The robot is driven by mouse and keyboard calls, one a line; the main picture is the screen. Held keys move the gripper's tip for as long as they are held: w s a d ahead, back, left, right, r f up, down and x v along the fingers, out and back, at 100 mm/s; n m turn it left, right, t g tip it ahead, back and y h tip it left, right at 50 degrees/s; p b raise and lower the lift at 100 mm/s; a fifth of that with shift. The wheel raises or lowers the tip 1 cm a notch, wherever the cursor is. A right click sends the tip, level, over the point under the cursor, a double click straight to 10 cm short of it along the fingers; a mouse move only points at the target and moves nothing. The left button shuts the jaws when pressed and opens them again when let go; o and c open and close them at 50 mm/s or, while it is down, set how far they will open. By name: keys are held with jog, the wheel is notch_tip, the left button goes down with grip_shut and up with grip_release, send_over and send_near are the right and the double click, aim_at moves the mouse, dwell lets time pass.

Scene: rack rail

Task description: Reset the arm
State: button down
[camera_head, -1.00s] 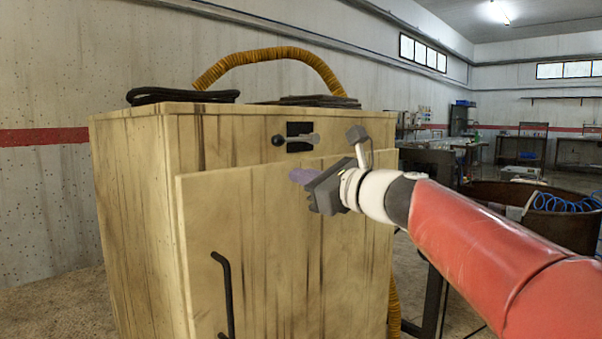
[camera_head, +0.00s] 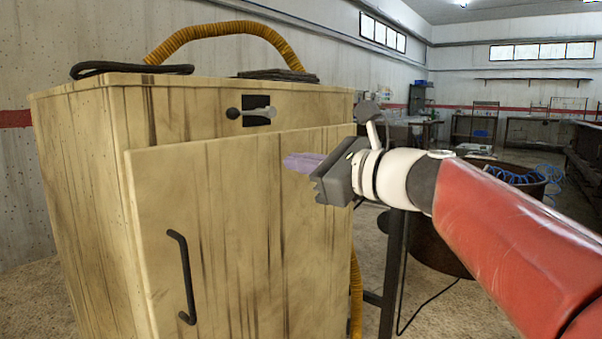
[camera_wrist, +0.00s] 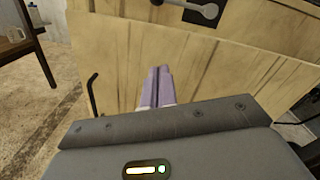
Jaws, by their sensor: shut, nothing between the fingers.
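My gripper (camera_head: 287,162) is in front of the upper right part of a wooden cabinet's door (camera_head: 225,220) in the head view. Its purple fingers are together with nothing between them; they also show in the wrist view (camera_wrist: 156,86), pointing at the cabinet. Whether the fingertips touch the door I cannot tell. My red and white arm reaches in from the lower right. The door looks slightly proud of the cabinet body and has a black bar handle (camera_head: 183,278). A latch with a grey lever (camera_head: 262,112) sits above the door.
A black coiled cable (camera_head: 130,69) and a yellow ribbed hose (camera_head: 225,30) are on top of the cabinet. A round rusty bin (camera_head: 440,235) with blue tubing stands behind my arm at right. A dark table leg (camera_head: 392,275) stands near the cabinet.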

jog(key=s+d+f+n+g+h, duration=0.1)
jog(key=s+d+f+n+h, duration=0.3)
jog(key=s+f+n, duration=0.3)
jog(key=s+d+f+n+g+h, duration=0.2)
jog(key=s+d+f+n+h, duration=0.3)
jog(key=f, duration=1)
jog(key=s+d+f+n+g+h, duration=0.2)
jog(key=s+d+f+n+h, duration=0.3)
jog(key=s+f+n, duration=0.3)
notch_tip(320, 180, down, 4)
jog(key=shift+s+d+r+n, duration=0.15)
jog(key=shift+s+d+n, duration=0.25)
jog(key=shift+s+d, duration=0.35)
